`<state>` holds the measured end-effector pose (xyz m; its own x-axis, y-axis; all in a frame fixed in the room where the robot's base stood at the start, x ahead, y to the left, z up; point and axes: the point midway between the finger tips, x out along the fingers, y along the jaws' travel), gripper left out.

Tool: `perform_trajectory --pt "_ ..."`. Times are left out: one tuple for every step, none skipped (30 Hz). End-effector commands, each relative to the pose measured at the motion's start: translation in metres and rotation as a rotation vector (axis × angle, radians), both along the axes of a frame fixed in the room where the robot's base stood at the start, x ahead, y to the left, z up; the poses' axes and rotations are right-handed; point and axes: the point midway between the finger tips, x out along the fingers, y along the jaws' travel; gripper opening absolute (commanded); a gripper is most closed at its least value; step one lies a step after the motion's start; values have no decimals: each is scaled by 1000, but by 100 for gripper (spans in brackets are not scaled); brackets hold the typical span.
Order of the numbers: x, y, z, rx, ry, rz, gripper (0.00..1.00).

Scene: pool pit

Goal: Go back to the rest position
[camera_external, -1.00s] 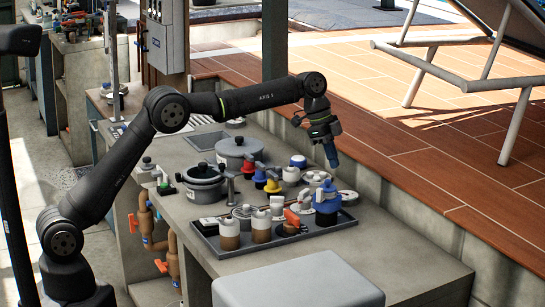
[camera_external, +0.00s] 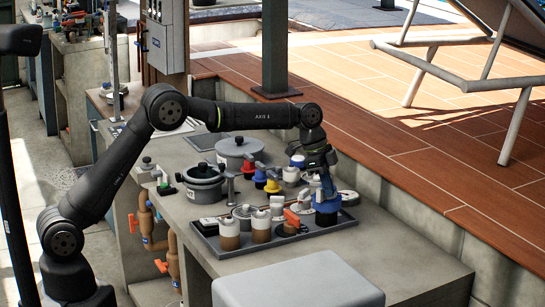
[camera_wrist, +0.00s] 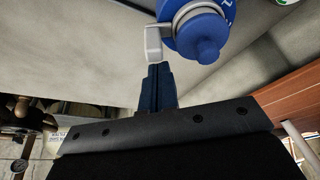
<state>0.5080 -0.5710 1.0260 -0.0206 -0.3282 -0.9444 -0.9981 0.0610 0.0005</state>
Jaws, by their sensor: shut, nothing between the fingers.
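My gripper (camera_external: 326,186) points down over the right end of the tray, right above the blue-topped container (camera_external: 327,211). Its blue fingers are shut with nothing between them; they also show in the wrist view (camera_wrist: 158,76). The container's blue cap (camera_wrist: 200,35) and a light handle-like part lie just beyond the fingertips there. Whether the fingertips touch the container cannot be told. My arm reaches out from its base at the lower left.
The dark tray (camera_external: 222,251) holds several jars and fittings, including an orange-handled valve (camera_external: 292,217). Two grey lidded pots (camera_external: 204,182) (camera_external: 239,150) stand behind it on the concrete counter (camera_external: 400,262). A grey box (camera_external: 297,283) stands in front. A dark post (camera_external: 275,50) rises behind my arm.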

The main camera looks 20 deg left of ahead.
Motion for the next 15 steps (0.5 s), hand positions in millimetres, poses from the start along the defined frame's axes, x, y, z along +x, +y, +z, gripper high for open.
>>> perform_trajectory --pt "0 -2 1 -2 -1 31 0" --pt "0 -3 1 -1 -1 52 0" --pt "1 -4 1 -1 -1 81 0" --pt "1 -5 1 -2 -2 103 0" --pt "2 -6 1 -1 -2 125 0" --pt "2 -8 1 -1 -1 153 0" --pt "3 -9 1 -1 -1 174 0" --pt "3 -10 1 -2 -1 195 0" --pt "4 -11 1 -1 -2 223 0" --pt "4 -12 1 -2 -2 243 0" --pt "5 -13 1 -2 -1 264 0" --pt "6 -15 1 -2 -2 292 0" --pt "6 -15 1 -1 -2 313 0" --pt "7 -16 1 -1 -1 334 0" --pt "7 -17 1 -2 -1 362 0"
